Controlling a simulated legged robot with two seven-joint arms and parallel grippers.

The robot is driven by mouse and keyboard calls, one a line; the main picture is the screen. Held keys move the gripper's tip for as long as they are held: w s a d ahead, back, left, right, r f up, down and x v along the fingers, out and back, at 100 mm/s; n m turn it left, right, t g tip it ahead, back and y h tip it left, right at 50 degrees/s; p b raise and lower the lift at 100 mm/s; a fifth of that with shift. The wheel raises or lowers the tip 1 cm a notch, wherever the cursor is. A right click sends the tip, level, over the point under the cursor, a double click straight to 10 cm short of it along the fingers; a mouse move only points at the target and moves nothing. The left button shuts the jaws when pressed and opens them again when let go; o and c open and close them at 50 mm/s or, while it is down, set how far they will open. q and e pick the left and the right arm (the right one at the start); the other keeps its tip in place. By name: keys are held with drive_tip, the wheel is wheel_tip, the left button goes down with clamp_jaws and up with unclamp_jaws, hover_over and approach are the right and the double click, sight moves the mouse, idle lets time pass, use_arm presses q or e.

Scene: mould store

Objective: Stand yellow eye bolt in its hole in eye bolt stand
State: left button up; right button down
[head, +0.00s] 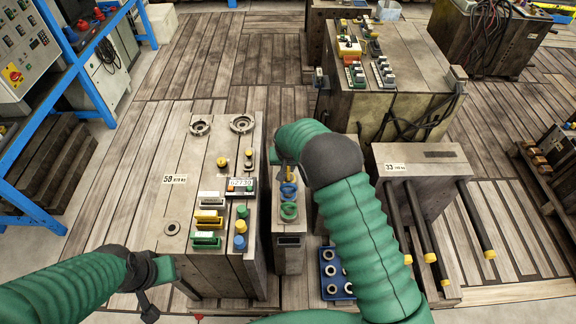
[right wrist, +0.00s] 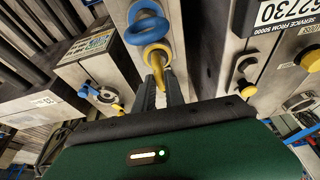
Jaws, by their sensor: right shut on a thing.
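The yellow eye bolt (right wrist: 157,53) is between the fingertips of my right gripper (right wrist: 160,92), which is shut on its shank, ring outward. In the head view my right gripper (head: 287,165) is over the far end of the narrow grey eye bolt stand (head: 289,243), and my arm partly hides it. A blue eye bolt (head: 288,188) and a green eye bolt (head: 289,212) stand on the stand. The blue ring (right wrist: 148,27) lies just beyond the yellow one in the wrist view. The hole and the yellow bolt's lower end cannot be made out. My left gripper (head: 149,294) is at lower left, its fingers unclear.
A wooden-sided block (head: 178,262) with knobs and coloured clamps stands close left of the stand. A block marked 33 (head: 420,165) with dark rods stands right. A blue tray (head: 328,284) of rings lies near the stand's front. Plank floor is open at far left.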

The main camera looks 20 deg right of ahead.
drive_tip(key=c, duration=1.3)
unclamp_jaws()
